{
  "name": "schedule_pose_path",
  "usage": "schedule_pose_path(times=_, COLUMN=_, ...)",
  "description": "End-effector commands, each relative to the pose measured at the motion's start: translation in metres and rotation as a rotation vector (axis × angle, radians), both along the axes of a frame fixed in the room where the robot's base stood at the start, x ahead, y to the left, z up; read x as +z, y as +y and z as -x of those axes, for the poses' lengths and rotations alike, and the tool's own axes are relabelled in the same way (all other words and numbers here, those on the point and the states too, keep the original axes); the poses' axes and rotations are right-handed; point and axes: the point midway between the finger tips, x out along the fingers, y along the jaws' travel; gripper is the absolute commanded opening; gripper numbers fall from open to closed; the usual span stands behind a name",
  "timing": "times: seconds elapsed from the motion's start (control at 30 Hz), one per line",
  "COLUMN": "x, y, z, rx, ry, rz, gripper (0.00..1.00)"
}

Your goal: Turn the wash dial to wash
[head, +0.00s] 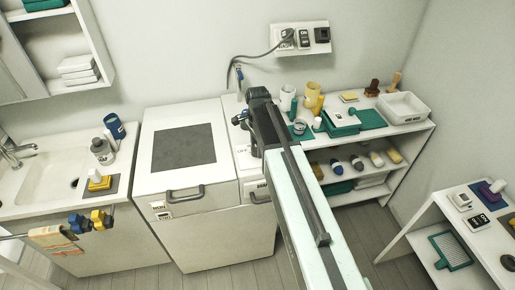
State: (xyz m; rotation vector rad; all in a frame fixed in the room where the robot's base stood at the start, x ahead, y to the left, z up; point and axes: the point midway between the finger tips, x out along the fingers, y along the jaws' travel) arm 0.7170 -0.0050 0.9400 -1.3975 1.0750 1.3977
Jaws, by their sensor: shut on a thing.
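The white washing machine (207,222) stands in the middle, with a dark grey panel on its lid and a grey front handle. A narrow white control panel (245,162) adjoins its right side, with a small label that seems to read OFF. My gripper (243,118) is at the back of this panel, at the far end of my arm. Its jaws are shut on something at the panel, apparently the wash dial. The dial itself is hidden behind the gripper and arm, so its pointer and setting cannot be seen.
A sink counter (27,209) with bottles is at left. A shelf unit (424,134) with cups, brushes and a white tray is at right. A wall socket box (302,39) with a cable hangs above. A low side shelf (442,212) stands at far right. Floor between is clear.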

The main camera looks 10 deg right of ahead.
Motion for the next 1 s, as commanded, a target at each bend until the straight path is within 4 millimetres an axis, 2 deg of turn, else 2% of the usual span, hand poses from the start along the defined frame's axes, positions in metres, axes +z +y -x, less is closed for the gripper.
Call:
schedule_pose_path(times=0.13, x=0.000, y=0.000, z=0.000, rx=0.001, ry=0.000, rz=0.000, gripper=0.00)
schedule_pose_path(times=0.17, x=0.000, y=0.000, z=0.000, rx=0.001, ry=0.000, rz=0.000, gripper=0.41)
schedule_pose_path(times=0.23, x=0.000, y=0.000, z=0.000, rx=0.001, ry=0.000, rz=0.000, gripper=0.60)
schedule_pose_path(times=0.53, x=0.000, y=0.000, z=0.000, rx=0.001, ry=0.000, rz=0.000, gripper=0.60)
schedule_pose_path(times=0.67, x=0.008, y=0.000, z=0.000, rx=0.001, ry=0.000, rz=0.000, gripper=0.60)
schedule_pose_path(times=0.77, x=0.021, y=0.000, z=0.000, rx=0.001, ry=0.000, rz=0.000, gripper=0.60)
schedule_pose_path(times=1.0, x=0.066, y=0.000, z=0.000, rx=0.001, ry=0.000, rz=0.000, gripper=0.60)
